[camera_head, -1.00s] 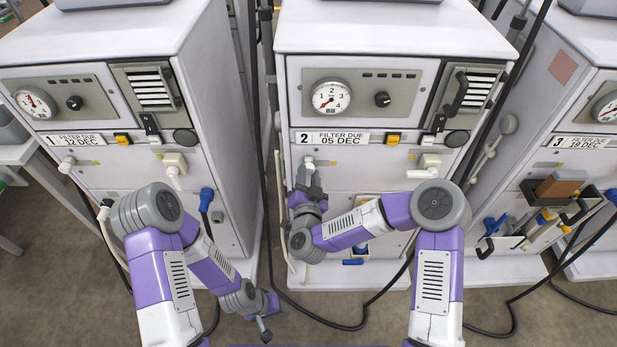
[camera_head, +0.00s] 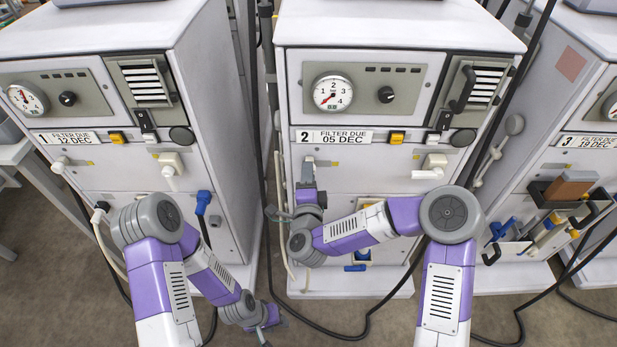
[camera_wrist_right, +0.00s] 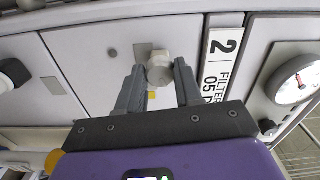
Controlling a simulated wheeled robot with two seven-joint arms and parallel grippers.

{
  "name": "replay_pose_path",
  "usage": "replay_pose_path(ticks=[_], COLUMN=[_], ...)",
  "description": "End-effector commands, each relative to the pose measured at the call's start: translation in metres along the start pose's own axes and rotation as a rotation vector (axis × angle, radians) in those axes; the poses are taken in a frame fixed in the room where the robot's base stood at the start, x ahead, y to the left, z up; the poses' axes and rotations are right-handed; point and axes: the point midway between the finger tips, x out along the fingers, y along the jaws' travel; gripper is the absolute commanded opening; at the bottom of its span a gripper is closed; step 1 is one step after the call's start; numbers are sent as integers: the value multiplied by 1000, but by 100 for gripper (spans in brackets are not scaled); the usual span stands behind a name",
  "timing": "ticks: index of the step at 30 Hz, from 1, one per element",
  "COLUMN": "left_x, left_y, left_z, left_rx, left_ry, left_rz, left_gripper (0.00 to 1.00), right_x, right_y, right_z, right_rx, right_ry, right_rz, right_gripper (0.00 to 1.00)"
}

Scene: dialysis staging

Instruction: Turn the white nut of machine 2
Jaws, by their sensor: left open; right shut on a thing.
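Machine 2 (camera_head: 400,28) stands in the middle of the head view, with its label "2 FILTER DUE 05 DEC" (camera_head: 334,137). Its white nut (camera_wrist_right: 160,68) sits on the front panel, below the label's left end. In the right wrist view my right gripper (camera_wrist_right: 158,80) has one finger on each side of the nut and is shut on it. In the head view this gripper (camera_head: 307,168) covers the nut. My left gripper (camera_head: 263,335) hangs low at the bottom of the head view, away from the machines; it is open and empty.
Machine 1 (camera_head: 110,35) is on the left and machine 3 (camera_head: 550,95) on the right. A black cable (camera_head: 340,333) loops over the floor before machine 2. A white handle (camera_head: 428,172) sticks out right of the nut. A tool holder (camera_head: 540,203) hangs before machine 3.

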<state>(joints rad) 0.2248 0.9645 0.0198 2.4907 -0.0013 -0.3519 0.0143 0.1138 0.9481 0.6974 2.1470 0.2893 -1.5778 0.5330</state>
Motion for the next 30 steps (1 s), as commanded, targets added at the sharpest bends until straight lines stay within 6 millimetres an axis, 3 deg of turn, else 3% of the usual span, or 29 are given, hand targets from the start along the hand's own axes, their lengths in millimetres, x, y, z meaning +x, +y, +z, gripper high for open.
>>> replay_pose_path(ticks=[12, 28, 29, 30], left_x=[0, 0, 0, 0], left_y=[0, 0, 0, 0], left_z=[0, 0, 0, 0], left_rx=[0, 0, 0, 0], left_ry=[0, 0, 0, 0], left_rz=[0, 0, 0, 0], left_gripper=[43, 43, 43, 43], right_x=[0, 0, 0, 0], right_y=[-1, -1, -1, -1], right_z=[0, 0, 0, 0], right_rx=[186, 210, 210, 210], right_ry=[-1, -2, -2, -2], right_rz=[-1, -1, -1, -1], right_gripper=[4, 4, 36, 42])
